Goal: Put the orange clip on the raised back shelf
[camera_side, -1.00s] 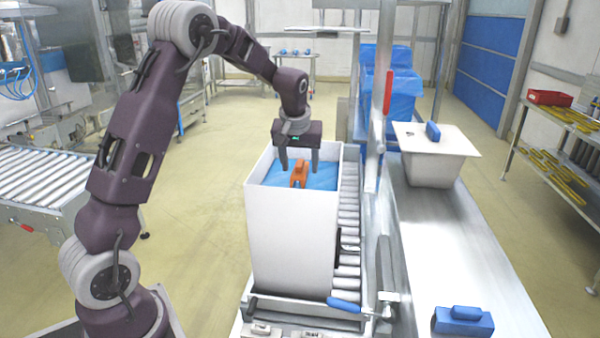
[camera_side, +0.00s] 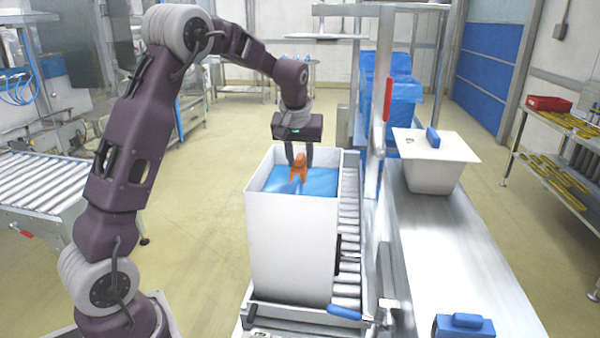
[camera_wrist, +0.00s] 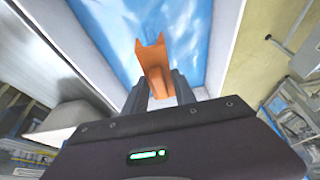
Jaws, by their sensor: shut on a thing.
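The orange clip (camera_side: 298,173) is at the top of the white box, against the blue liner (camera_side: 318,182). My gripper (camera_side: 299,163) points down over the box, with its fingers shut on the clip's upper part. In the wrist view, the clip (camera_wrist: 155,68) sticks out past the two fingertips (camera_wrist: 160,88), with the blue liner (camera_wrist: 165,25) behind it. I cannot tell if the clip still touches the liner. A flat raised shelf (camera_side: 325,37) shows at the back; I cannot tell for sure that it is the task's shelf.
The tall white box (camera_side: 290,245) stands on a roller conveyor (camera_side: 348,255). A metal post with a red handle (camera_side: 387,98) rises at its right. A steel bench (camera_side: 445,255) holds a white lidded bin (camera_side: 432,178) and a blue block (camera_side: 464,325). Open floor lies left of the box.

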